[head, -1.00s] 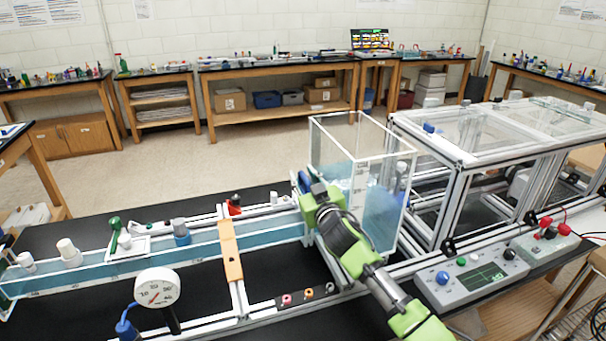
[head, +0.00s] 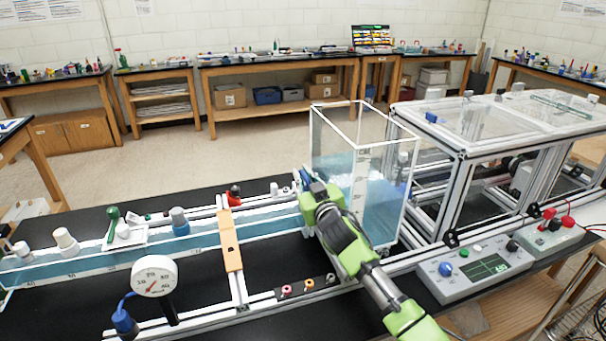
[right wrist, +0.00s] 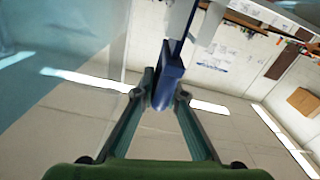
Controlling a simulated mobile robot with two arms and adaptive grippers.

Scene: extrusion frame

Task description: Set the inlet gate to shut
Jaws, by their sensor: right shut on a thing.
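The inlet gate's blue handle (head: 305,177) is at the tank end of the water channel (head: 195,243). My right gripper (head: 309,190) is at this handle, beside the left wall of the clear tank (head: 372,190). In the right wrist view the blue handle (right wrist: 168,75) sits between the two fingertips of my gripper (right wrist: 166,98), which are shut on it. A thin blue strip runs on from the handle. The gate's lower part is hidden behind the gripper, so its setting cannot be read. My left gripper is not in view.
A round dial gauge (head: 154,276) stands in front of the channel. An orange-tan crosspiece (head: 231,247) spans it. A grey control box (head: 474,267) with a green screen is at the right. The clear-topped extrusion frame (head: 470,150) stands behind it.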

